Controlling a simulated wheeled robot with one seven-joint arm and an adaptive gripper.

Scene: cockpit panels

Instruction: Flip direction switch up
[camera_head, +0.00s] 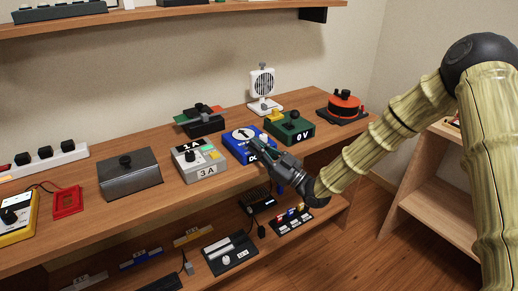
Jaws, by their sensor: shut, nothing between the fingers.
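A blue box (236,150) with a white round dial bearing a black arrow stands on the wooden shelf, right of centre. It looks like the direction switch box; white lettering on its front is partly covered. My gripper (259,145) is shut and empty, with its fingertips at the right side of the blue box, near a small light knob. I cannot tell whether the fingers touch the box or the knob. The gripper and its wrist hide the box's right front part, so the switch position is not clear.
A grey box marked 1A and 3A (199,160) stands left of the blue box. A green box marked 0V (290,126) is close on the right. A white fan (263,87) stands behind. A lower shelf holds more devices, including a black panel (230,253).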

